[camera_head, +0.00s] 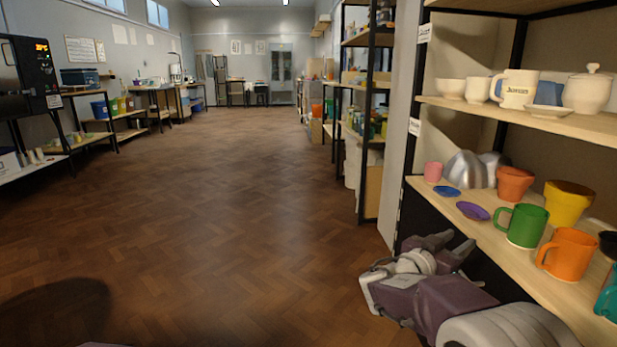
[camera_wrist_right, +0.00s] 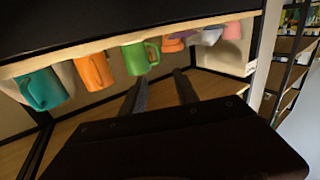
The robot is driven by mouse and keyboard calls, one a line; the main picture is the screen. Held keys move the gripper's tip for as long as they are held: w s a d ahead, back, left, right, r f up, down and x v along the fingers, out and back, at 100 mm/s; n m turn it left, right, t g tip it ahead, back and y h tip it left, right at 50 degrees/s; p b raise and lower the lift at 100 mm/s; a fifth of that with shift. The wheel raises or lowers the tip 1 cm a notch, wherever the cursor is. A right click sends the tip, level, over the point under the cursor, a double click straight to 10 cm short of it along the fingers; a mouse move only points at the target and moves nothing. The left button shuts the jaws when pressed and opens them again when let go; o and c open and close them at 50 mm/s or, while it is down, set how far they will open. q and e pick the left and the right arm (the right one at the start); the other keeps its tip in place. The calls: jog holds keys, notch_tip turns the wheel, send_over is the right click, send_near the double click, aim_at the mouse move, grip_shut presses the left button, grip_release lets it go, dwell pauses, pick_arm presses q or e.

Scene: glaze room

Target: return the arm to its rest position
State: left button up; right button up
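My right arm comes in at the lower right of the head view. Its gripper (camera_head: 452,247) is in front of the shelf unit, near the edge of the shelf with colored mugs (camera_head: 500,238). In the right wrist view, the two dark fingers of this gripper (camera_wrist_right: 160,88) stand apart with nothing between them. That view looks upside down. My left gripper does not show in either view.
The mug shelf holds a green mug (camera_head: 522,225), an orange mug (camera_head: 570,254), a yellow pot (camera_head: 567,203) and a purple dish (camera_head: 472,211). A black post (camera_head: 371,135) of another rack stands beyond. The wooden floor (camera_head: 230,200) to the left is clear.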

jog(key=s+d+r+m+g+p, duration=0.1)
jog(key=s+d+r+g+p, duration=0.15)
jog(key=r+p, duration=0.5)
jog(key=s+f+g+y+p, duration=0.3)
jog(key=s+p, duration=0.2)
jog(key=s, duration=0.2)
jog(key=s+f+g+y+p, duration=0.2)
jog(key=s+f+g+p, duration=0.1)
jog(key=s+p, duration=0.35)
jog(key=s+a+f+n+y+p, duration=0.1)
jog(key=s+a+f+n+y, duration=0.35)
jog(key=a, duration=0.45)
jog(key=s+a+f+n+y+p, duration=0.1)
jog(key=s+a+f+n+y, duration=0.4)
jog(key=a, duration=0.3)
notch_tip(320, 180, up, 38)
jog(key=w+n+p, duration=0.1)
jog(key=n+p, duration=0.1)
jog(key=p, duration=3.5)
jog(key=shift+w+y+p, duration=0.3)
jog(key=shift+y, duration=0.05)
jog(key=shift+a, duration=0.1)
